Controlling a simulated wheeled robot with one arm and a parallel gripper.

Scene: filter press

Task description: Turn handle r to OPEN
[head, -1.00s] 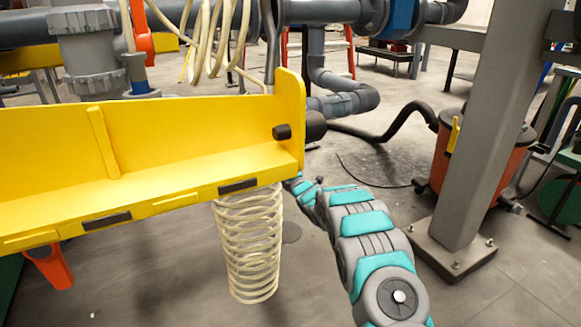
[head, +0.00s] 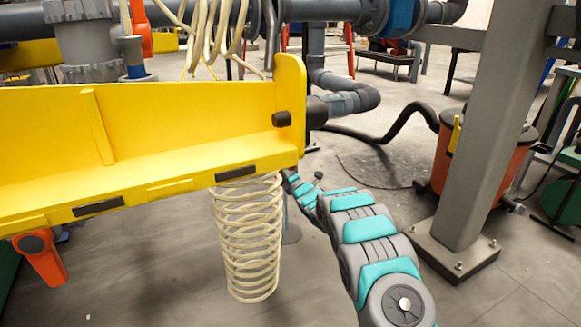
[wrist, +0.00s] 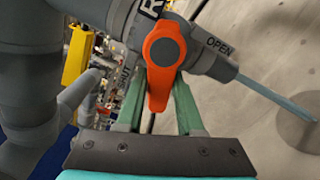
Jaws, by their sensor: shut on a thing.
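Handle r (wrist: 163,68) is an orange lever in the wrist view, beside a plate lettered "R". Its round hub is at the top and its grip points down in the picture, towards my gripper. In the head view my arm reaches past the yellow beam's right end, and handle r and my gripper cannot be made out.
A yellow beam (head: 190,125) crosses the head view at left, with a pale coiled hose (head: 248,240) below it. Another orange handle (head: 42,262) hangs at lower left. A grey post (head: 480,130) and an orange drum (head: 465,150) stand right. Grey pipe (wrist: 25,85) is close in the wrist view.

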